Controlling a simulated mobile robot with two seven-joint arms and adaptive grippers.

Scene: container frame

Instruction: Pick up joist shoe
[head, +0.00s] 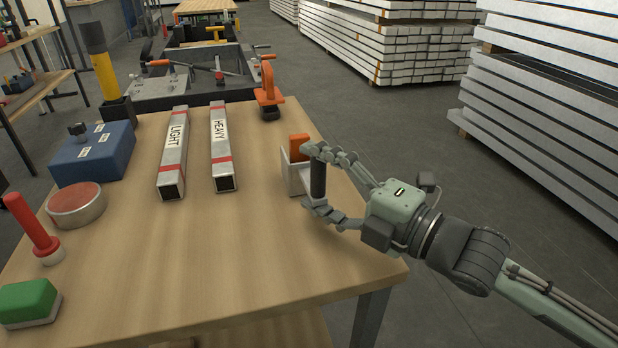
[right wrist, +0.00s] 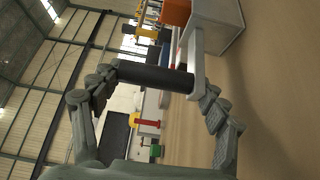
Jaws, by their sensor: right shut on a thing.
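The joist shoe (head: 292,178) is a pale grey bracket with an orange block (head: 299,146) and an upright black handle (head: 318,180). It is at the right edge of the wooden table. My right gripper (head: 317,177) reaches in from the right and is shut on the handle, one finger at its top and one at its bottom. In the right wrist view, the black handle (right wrist: 155,78) spans between the fingers, with the pale bracket (right wrist: 222,38) beyond. I cannot tell whether the shoe touches the table. My left gripper is out of view.
On the wooden table (head: 230,270) lie two metal bars marked LIGHT (head: 173,150) and HEAVY (head: 222,145). An orange clamp (head: 268,88) stands behind. A blue box (head: 92,152), a red-topped disc (head: 76,203) and a green block (head: 28,301) line the left. The front middle is clear.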

